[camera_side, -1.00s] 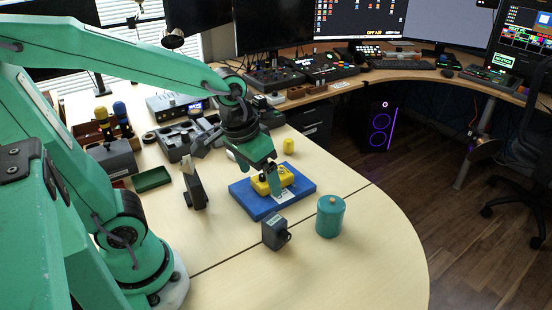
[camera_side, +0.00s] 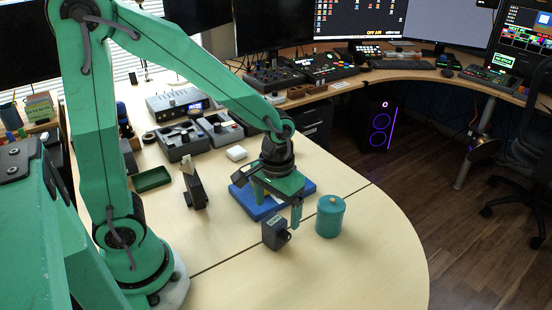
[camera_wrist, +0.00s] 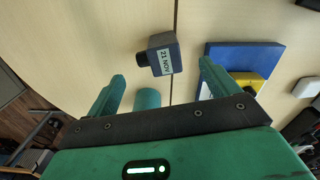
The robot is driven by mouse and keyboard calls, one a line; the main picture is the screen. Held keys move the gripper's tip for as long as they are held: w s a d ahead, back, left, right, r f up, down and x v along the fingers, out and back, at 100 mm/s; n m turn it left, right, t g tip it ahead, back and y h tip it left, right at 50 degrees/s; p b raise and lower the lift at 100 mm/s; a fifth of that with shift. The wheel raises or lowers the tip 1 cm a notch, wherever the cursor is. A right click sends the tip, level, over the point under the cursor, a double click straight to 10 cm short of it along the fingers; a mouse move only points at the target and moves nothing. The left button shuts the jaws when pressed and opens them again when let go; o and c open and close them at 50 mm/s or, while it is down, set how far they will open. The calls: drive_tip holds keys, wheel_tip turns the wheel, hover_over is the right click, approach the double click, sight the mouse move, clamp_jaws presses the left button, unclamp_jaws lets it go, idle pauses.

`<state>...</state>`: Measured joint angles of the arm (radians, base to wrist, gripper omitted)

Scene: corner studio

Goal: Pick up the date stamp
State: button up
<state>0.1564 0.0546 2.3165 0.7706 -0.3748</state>
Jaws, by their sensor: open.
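The date stamp (camera_side: 274,232) is a small dark grey block standing on the light wooden desk, in front of the blue slab. In the wrist view the date stamp (camera_wrist: 162,55) shows a pale label reading "21 NOV". It lies ahead of the space between my two green fingers, touched by neither. My gripper (camera_side: 278,205) is open and empty, above the desk just behind the stamp in the side view. The gripper's fingers (camera_wrist: 162,72) are spread wide in the wrist view.
A teal lidded jar (camera_side: 330,217) stands close right of the stamp. A blue slab (camera_side: 246,198) lies behind it, with a yellow object (camera_wrist: 250,80) on it. A dark upright holder (camera_side: 196,192) stands to the left. The desk in front is clear.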

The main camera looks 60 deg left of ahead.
sight(278, 223)
drive_tip(key=shift+f, duration=1.05)
drive_tip(key=shift+d+f, duration=0.1)
drive_tip(key=shift+f, duration=2.5)
drive_tip(key=shift+c, duration=0.2)
drive_tip(key=c, duration=1.1)
